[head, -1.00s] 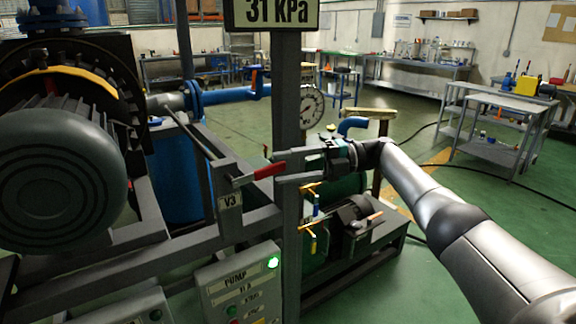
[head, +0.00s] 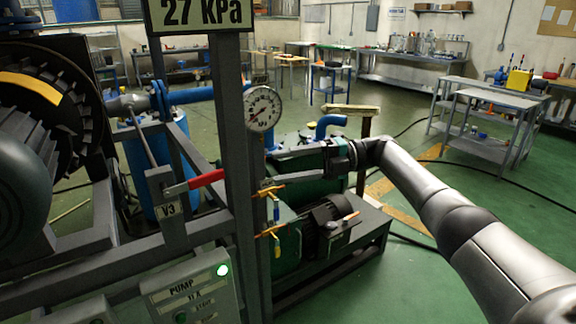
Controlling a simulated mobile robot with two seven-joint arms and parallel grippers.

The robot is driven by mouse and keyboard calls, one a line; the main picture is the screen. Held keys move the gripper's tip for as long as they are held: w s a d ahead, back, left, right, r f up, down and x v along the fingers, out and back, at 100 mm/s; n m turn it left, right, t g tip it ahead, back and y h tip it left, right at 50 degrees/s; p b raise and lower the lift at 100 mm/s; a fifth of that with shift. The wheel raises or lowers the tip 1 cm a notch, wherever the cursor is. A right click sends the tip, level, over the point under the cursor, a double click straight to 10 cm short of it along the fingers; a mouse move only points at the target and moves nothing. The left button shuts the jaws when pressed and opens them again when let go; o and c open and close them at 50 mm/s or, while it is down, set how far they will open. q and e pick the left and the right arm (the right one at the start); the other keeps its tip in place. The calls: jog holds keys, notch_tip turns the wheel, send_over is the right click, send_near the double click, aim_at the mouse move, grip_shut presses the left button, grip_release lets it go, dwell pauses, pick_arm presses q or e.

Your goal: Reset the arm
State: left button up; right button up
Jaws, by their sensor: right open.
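My right gripper (head: 268,170) is open, its arm coming in from the right. Its two fingers point left, one above the other, with nothing seen between them. The red lever handle (head: 207,179) above the V3 tag (head: 168,210) lies left of the fingertips, apart from them in the picture. A dark upright post (head: 238,120) stands between the lever and the gripper. My left gripper is not in view.
A sign (head: 200,14) reads 27 kPa. A round gauge (head: 262,108) hangs beside the post. A pump control box (head: 193,287) shows a lit green lamp.

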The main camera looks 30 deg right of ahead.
dwell(0.3)
jog(key=w+a+f+m+t+h, duration=0.1)
jog(key=w+f+m+t+h, duration=0.1)
jog(key=f+m+t, duration=0.35)
jog(key=w+a+f+m+t+h, duration=0.1)
jog(key=w+f+m+t, duration=0.15)
jog(key=f+m, duration=0.6)
jog(key=s+d+f+m+h, duration=0.1)
jog(key=s+f+m+h, duration=0.35)
jog(key=f, duration=0.85)
jog(key=s+f+m+h, duration=0.4)
jog(key=f+h, duration=0.1)
jog(key=f, duration=0.8)
jog(key=s+a+f+m+g+h, duration=0.2)
jog(key=s+f+m+g+h, duration=0.25)
jog(key=s+f, duration=1.35)
jog(key=s+a+f+m+g, duration=0.1)
jog(key=s+f+g, duration=0.1)
jog(key=s, duration=0.6)
jog(key=s+a+f+m+g, duration=0.1)
jog(key=s+a+g, duration=0.1)
jog(key=s, duration=0.7)
jog(key=s+a+f+m+g, duration=0.1)
jog(key=s+a+f+g, duration=0.1)
jog(key=s, duration=0.7)
jog(key=shift+s+a+f+g+y, duration=0.15)
jog(key=shift+f+g+y, duration=0.15)
jog(key=shift+g, duration=0.45)
